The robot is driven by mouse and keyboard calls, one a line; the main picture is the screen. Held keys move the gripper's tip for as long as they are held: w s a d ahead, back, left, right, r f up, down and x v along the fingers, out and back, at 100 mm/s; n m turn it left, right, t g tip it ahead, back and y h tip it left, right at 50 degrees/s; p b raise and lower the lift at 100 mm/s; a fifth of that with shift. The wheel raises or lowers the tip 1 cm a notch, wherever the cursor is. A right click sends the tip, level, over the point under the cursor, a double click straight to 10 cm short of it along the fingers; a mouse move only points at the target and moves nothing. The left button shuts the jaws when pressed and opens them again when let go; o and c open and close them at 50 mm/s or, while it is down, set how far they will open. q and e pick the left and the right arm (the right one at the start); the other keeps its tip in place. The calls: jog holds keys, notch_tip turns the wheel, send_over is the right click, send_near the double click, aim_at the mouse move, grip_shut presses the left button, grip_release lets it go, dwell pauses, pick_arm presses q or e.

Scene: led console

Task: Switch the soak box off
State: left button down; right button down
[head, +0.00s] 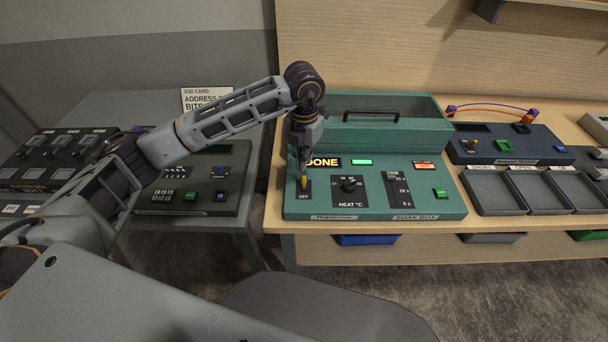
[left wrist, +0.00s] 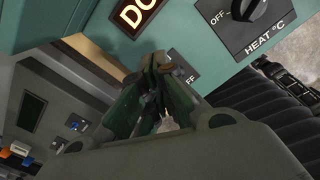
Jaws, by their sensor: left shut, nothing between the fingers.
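The soak box (head: 440,208) is a teal console on the wooden bench in the head view. Its lit display (head: 324,162) reads "DONE", beside a green lamp (head: 362,162) and an orange lamp (head: 425,166). A yellow-tipped switch (head: 304,183) sits on a black plate marked OFF at its left front. My left gripper (head: 303,176) is shut and empty, pointing down right at the switch; I cannot tell if it touches. In the left wrist view the closed fingers (left wrist: 160,75) cover the switch and part of the OFF plate (left wrist: 190,80). My right gripper is not in view.
A heat knob (head: 349,184), a slider (head: 392,176) and a green button (head: 440,192) are right of the switch. A dark console (head: 238,165) is left, grey trays (head: 495,200) right.

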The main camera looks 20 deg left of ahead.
aim_at(303, 177)
pick_arm(q)
jog(key=shift+f+b, duration=1)
jog(key=shift+f, duration=0.1)
dwell(0.4)
jog(key=shift+s+d+f, duration=0.1)
jog(key=shift+s+d, duration=0.05)
jog(key=shift+s, duration=0.6)
jog(key=shift+s+d+f, duration=0.1)
jog(key=shift+s+d, duration=0.05)
jog(key=shift+s, duration=0.6)
jog(key=shift+w+r, duration=0.1)
jog(key=shift+r, duration=0.1)
jog(key=shift+w+a+r+p, duration=0.1)
jog(key=shift+w+r+p, duration=0.15)
jog(key=shift+r, duration=0.15)
jog(key=shift+w+r+p, duration=0.1)
jog(key=shift+r+p, duration=0.1)
jog(key=shift+r, duration=0.9)
jog(key=r+p, duration=0.2)
jog(key=r, duration=0.2)
jog(key=shift+w+r, duration=0.1)
jog(key=shift+w, duration=0.1)
jog(key=shift+s, duration=0.1)
dwell(0.4)
